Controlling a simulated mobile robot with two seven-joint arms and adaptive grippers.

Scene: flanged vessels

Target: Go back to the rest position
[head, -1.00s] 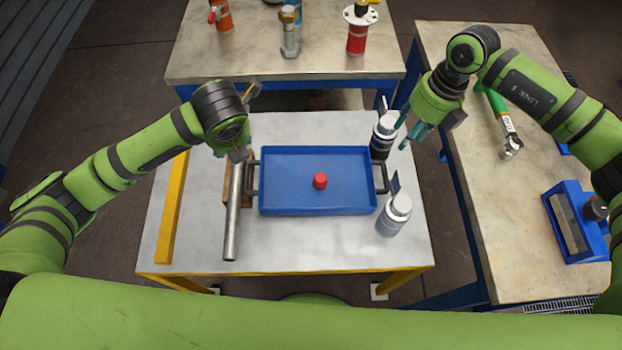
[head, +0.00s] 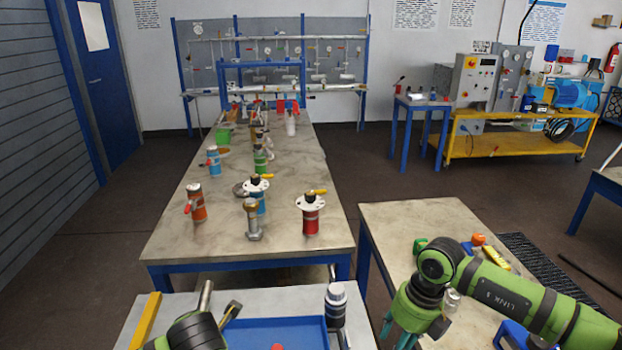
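My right gripper (head: 397,332) is at the bottom of the head view, in front of the right-hand table. Its teal fingers point down and look spread, with nothing seen between them; their tips run close to the picture's lower edge. My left wrist (head: 195,332) shows at the bottom left, over the near table, largely cut off by the picture's edge. The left fingers cannot be made out, so their state is unclear.

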